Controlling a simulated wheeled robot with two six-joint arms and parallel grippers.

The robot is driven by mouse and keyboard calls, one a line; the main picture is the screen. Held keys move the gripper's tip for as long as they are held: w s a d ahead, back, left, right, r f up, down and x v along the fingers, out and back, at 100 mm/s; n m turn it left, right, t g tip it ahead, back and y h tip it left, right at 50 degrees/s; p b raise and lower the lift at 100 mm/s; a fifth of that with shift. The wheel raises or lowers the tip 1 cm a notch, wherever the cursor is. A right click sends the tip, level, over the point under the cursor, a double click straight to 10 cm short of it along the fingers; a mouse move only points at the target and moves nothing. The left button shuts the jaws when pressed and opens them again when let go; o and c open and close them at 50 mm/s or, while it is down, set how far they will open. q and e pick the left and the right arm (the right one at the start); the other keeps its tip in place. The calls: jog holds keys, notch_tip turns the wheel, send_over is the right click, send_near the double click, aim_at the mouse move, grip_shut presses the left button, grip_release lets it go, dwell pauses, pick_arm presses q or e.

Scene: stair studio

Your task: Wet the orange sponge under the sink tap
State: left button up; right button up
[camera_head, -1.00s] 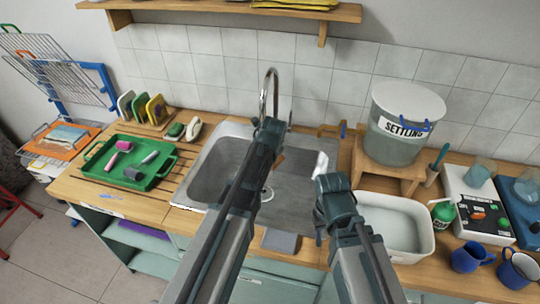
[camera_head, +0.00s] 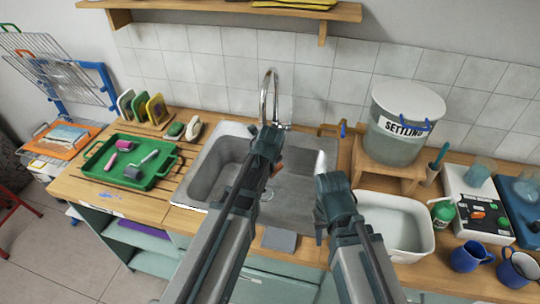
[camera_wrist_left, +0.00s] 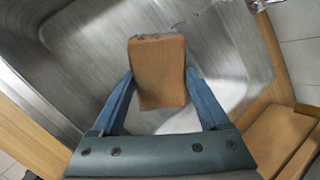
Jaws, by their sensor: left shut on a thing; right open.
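The orange sponge (camera_wrist_left: 160,75) is a rough brown-orange block between the two fingers of my left gripper (camera_wrist_left: 158,90) in the left wrist view. The left gripper is shut on it, over the steel sink basin. In the head view the gripper (camera_head: 273,152) hides most of the sponge (camera_head: 278,168); a small orange part shows. The grey sink (camera_head: 212,170) has a curved chrome tap (camera_head: 265,95) at its back edge, just behind the left gripper. I cannot tell whether water runs. My right gripper (camera_head: 317,197) is open and empty near the sink's right side.
A white tub (camera_head: 420,220) stands right of the sink. A SETTLING bucket (camera_head: 402,152) sits on a wooden stand (camera_head: 375,178). A brass lever with a blue end (camera_head: 343,128) is behind. A green tray (camera_head: 150,180) with rollers lies left. Blue mugs (camera_head: 465,259) stand front right.

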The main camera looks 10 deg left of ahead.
pick_arm(q)
jog(key=s, duration=0.3)
jog(key=shift+s+d, duration=0.15)
jog(key=shift+s, duration=0.25)
dwell(1.2)
jog(key=s+r+p, duration=0.4)
jog(key=s, duration=0.1)
jog(key=shift+d, duration=0.15)
pick_arm(e)
notch_tip(320, 180, up, 4)
dwell(0.3)
